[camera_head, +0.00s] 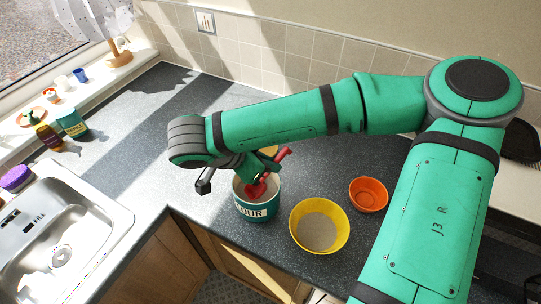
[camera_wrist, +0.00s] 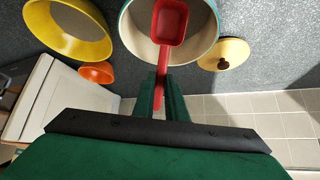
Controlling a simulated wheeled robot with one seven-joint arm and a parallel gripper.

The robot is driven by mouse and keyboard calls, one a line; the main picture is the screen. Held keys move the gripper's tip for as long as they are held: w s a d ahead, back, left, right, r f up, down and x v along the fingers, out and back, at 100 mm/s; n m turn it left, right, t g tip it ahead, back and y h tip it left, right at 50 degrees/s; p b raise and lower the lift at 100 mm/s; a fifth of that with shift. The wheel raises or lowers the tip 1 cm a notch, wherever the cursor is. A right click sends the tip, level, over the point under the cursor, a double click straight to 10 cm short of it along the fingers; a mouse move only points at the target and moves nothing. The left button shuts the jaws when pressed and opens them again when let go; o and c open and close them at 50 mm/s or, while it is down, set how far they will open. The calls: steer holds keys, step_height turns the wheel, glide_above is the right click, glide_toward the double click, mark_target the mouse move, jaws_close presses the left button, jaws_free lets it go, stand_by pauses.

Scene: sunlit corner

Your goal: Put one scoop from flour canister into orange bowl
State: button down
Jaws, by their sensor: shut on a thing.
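The flour canister (camera_head: 257,210) stands open on the counter, teal with a pale band lettered "OUR". Its rim also shows in the wrist view (camera_wrist: 126,28). My gripper (camera_wrist: 160,92) is shut on the handle of a red scoop (camera_wrist: 171,22). In the wrist view the scoop's square cup is over the canister's mouth and looks empty. In the head view the scoop (camera_head: 257,188) is at the canister's opening; its exact depth is unclear. The orange bowl (camera_head: 368,195) sits to the right, beyond a yellow bowl, and looks empty. It also shows in the wrist view (camera_wrist: 97,72).
The yellow bowl (camera_head: 343,232), holding something greyish, stands between the canister and the orange bowl. A cream lid (camera_wrist: 224,54) with a brown knob lies beside the canister. A sink (camera_head: 60,235) is at left. Several small items line the window side.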

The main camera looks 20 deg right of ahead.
mark_target(279, 158)
steer(key=shift+a+f, duration=0.15)
steer(key=shift+f, duration=0.5)
steer(key=shift+a+f, duration=0.15)
steer(key=shift+f, duration=0.7)
steer(key=shift+w+d+r+g+y, duration=0.1)
steer(key=shift+d+r+y, duration=0.4)
steer(key=shift+r, duration=0.45)
steer(key=shift+w+d+r+g+y, duration=0.1)
steer(key=shift+d+r+y, duration=0.35)
steer(key=shift+r, duration=0.45)
steer(key=shift+d+r+g+y, duration=0.1)
steer(key=shift+d+r+y, duration=0.2)
steer(key=shift+r+y, duration=0.5)
steer(key=y, duration=0.1)
steer(key=d+r+y, duration=0.1)
steer(key=y, duration=0.1)
steer(key=d+r+g+y, duration=0.1)
steer(key=shift+w+r+y, duration=0.2)
steer(key=shift+w+y, duration=0.05)
